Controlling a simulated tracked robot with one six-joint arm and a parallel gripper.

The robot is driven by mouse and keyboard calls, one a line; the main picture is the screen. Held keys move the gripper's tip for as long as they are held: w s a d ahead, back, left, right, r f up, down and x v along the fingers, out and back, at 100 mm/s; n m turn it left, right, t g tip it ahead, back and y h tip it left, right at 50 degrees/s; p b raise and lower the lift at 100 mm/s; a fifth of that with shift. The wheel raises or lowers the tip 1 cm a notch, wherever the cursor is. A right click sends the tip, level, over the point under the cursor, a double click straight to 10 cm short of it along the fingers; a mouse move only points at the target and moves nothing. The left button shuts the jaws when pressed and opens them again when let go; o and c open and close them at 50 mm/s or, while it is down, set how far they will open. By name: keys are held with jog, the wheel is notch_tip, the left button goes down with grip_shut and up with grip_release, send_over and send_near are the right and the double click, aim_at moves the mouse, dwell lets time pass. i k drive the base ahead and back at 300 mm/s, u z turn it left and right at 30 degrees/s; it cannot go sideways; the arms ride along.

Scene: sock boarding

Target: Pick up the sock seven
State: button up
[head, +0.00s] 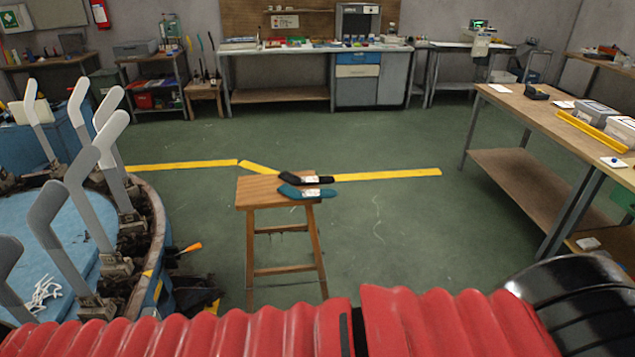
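A dark, nearly black sock (303,178) and a teal sock (320,193) lie flat, side by side, on a small wooden stool (256,192) in the middle of the head view. The dark one is farther from me. Each has a pale band or label around its middle. Both reach past the stool's right edge. No number can be read, so I cannot tell which is sock seven. My gripper is not in view.
At left, a round blue machine (30,195) carries several upright grey foot-shaped boards (66,235). A workbench (545,112) stands at right. An orange-handled tool (188,248) lies near the machine. The green floor around the stool's right side is clear.

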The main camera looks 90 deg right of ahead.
aim_at(288, 177)
jog(key=z, duration=4.7)
